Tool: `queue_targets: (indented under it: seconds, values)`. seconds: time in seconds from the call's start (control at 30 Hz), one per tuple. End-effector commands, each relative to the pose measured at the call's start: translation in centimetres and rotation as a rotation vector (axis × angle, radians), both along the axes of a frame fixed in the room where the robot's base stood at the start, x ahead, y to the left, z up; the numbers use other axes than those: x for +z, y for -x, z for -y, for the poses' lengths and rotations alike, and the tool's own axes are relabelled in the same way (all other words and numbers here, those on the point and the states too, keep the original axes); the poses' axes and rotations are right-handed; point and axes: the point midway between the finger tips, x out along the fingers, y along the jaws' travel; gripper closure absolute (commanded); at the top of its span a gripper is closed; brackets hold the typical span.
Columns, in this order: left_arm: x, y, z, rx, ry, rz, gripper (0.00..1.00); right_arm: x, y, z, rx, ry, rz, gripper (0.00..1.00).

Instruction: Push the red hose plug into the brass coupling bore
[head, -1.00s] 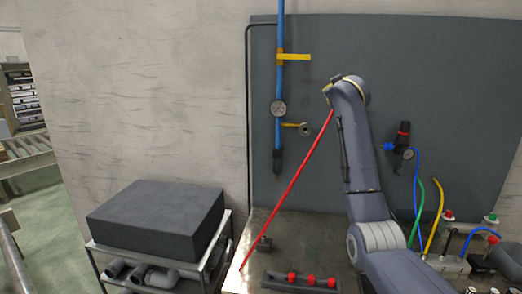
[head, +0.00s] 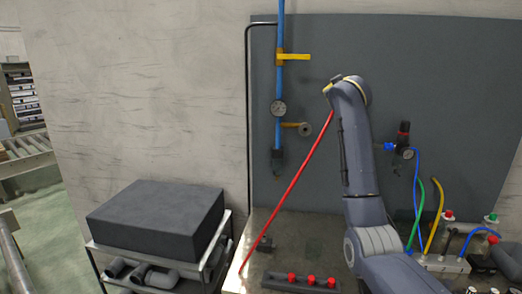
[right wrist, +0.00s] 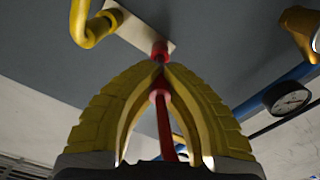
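The red hose (head: 290,189) hangs in a slanting line from the end of my right arm down to the table's left edge. In the right wrist view, my right gripper (right wrist: 160,68) is shut on it, and the red plug (right wrist: 160,48) sticks out beyond the fingertips toward a pale plate (right wrist: 140,25). In the head view the arm hides the fingertips. A brass fitting (head: 305,129), apparently the coupling, stands out from the grey panel, left of my right arm and apart from it. I cannot tell whether the plug touches anything. My left gripper is out of view.
A black regulator (head: 403,139) is on the panel right of my arm. A red-knobbed rail (head: 300,283) is on the table. A dark block (head: 156,216) sits on a cart at left.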

Motion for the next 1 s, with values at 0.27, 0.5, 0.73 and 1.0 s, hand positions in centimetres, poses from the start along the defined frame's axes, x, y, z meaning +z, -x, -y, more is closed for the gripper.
queue_targets:
  seconds: [0.27,0.5,0.73,1.0]
  values:
    - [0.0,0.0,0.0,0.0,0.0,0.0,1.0,-0.1,1.2,-0.2,0.0,-0.001,0.0,1.0]
    - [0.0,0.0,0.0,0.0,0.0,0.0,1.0,0.0,2.2,-0.4,0.001,-0.001,0.001,1.0]
    - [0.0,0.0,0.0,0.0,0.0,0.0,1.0,0.0,3.1,-0.6,0.001,-0.001,0.001,1.0]
    - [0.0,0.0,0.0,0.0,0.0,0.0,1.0,0.0,3.8,-0.7,0.0,-0.001,0.0,1.0]
